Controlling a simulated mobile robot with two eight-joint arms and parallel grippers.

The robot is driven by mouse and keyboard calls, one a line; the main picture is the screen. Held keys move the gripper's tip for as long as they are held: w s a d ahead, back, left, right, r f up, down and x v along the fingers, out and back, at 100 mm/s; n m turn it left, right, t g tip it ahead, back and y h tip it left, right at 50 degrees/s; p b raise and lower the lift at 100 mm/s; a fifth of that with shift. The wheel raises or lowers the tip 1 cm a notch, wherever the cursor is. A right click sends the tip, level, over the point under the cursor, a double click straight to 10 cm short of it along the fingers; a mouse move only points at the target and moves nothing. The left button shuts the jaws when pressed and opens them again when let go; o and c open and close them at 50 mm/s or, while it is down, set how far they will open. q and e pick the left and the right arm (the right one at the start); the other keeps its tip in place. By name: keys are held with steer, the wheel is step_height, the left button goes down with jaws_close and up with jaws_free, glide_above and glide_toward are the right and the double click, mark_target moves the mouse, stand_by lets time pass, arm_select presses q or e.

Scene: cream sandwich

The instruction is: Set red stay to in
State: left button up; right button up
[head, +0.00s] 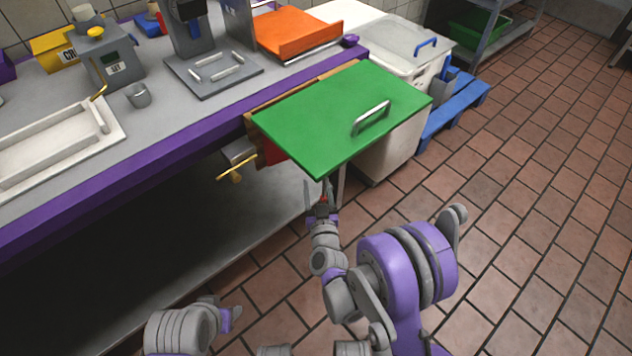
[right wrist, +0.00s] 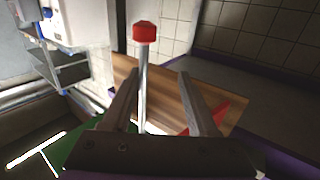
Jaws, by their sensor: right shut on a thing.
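The red stay is a thin metal rod with a red knob (right wrist: 145,33). In the right wrist view the rod runs up between my right gripper's fingers (right wrist: 158,90). In the head view my right gripper (head: 321,193) is just below the near corner of a green flap (head: 330,115), with a small bit of red at its fingers. It is shut on the stay. The flap lies level, sticking out from the counter's end, with a metal handle on top. Where the rod ends at its base is hidden.
A brass-coloured lever (head: 237,170) and a red part (head: 274,152) sit under the counter's edge, left of the flap. A wooden panel (right wrist: 185,88) shows behind the rod. A white bin (head: 395,145) stands under the flap.

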steer(key=s+d+b, duration=0.1)
steer(key=s+d, duration=0.1)
steer(key=s, duration=0.4)
steer(key=shift+s+b, duration=0.3)
steer(key=shift+b, duration=0.1)
stand_by(0.3)
